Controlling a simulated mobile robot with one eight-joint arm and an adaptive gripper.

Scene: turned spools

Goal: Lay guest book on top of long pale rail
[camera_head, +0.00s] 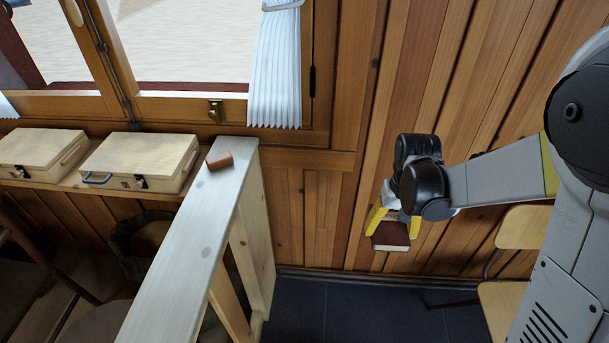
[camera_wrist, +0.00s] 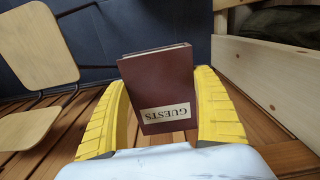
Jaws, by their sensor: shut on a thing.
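The guest book (camera_head: 392,235) is a dark red-brown book held in my gripper (camera_head: 392,222), to the right of the rail. In the wrist view the guest book (camera_wrist: 157,82) shows its cover and a pale label reading GUESTS. The yellow fingers of my gripper (camera_wrist: 162,115) are closed on its two sides. The long pale rail (camera_head: 190,238) runs from the bottom middle up to the window sill, with a flat top. The book hangs in the air, apart from the rail. Pale boards at the right of the wrist view (camera_wrist: 265,75) appear to be part of the rail's structure.
A small reddish-brown block (camera_head: 219,162) lies on the rail's far end. Two wooden cases (camera_head: 140,158) stand on the sill at left. A white curtain (camera_head: 276,70) hangs above the rail's end. A wooden chair (camera_head: 522,228) stands at right. The rail's nearer top is clear.

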